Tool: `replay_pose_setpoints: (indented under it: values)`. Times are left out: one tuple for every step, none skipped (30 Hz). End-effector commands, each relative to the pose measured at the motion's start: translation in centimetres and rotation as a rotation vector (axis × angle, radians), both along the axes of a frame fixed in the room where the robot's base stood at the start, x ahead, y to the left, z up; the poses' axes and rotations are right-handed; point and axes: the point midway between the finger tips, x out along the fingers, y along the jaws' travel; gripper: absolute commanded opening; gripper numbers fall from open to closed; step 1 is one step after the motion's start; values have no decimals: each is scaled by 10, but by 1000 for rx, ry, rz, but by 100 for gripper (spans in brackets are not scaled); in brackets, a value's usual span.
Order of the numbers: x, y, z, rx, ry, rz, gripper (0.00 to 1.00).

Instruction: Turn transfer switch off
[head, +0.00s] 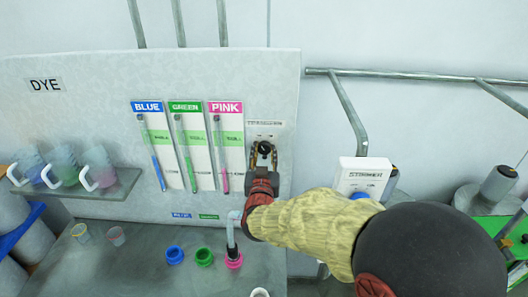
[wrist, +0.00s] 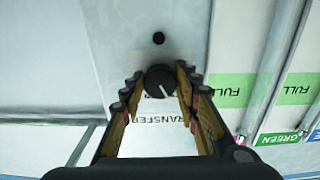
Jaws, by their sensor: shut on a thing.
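The transfer switch is a round black knob (wrist: 160,81) with a white pointer line, on a pale plate lettered TRANSFER. In the wrist view the pointer slants toward the lower right of the picture. The knob also shows in the head view (head: 264,148), right of the pink dye gauge. My gripper (wrist: 157,82) has its fingers on either side of the knob and is shut on it. In the head view my gripper (head: 263,158) reaches up to the panel and covers the lower part of the switch plate.
The blue (head: 154,145), green (head: 189,145) and pink (head: 226,145) gauges hang left of the switch. A grey spout (head: 231,232) stands over a pink ring below. A white STARKER-like labelled box (head: 363,173) is at right. Jugs (head: 98,168) sit on a left shelf.

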Motion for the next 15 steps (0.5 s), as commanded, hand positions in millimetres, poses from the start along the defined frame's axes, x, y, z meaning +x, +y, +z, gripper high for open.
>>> replay_pose_setpoints:
  values:
    - [0,0,0,-15,2,0,6]
    - [0,0,0,-23,2,0,6]
    - [0,0,0,-31,2,0,6]
    - [0,0,0,-37,2,0,6]
    - [0,0,0,-42,2,0,6]
    - [0,0,0,-47,3,0,6]
    - [0,0,0,-50,3,0,6]
    - [0,0,0,-52,3,0,6]
    - [0,0,0,-55,3,0,6]
    - [0,0,0,-56,3,0,6]
    - [0,0,0,-56,3,0,6]
    - [0,0,0,-57,2,0,6]
    - [0,0,0,-57,2,0,6]
    - [0,0,0,-57,2,0,6]
    - [0,0,0,-57,2,1,6]
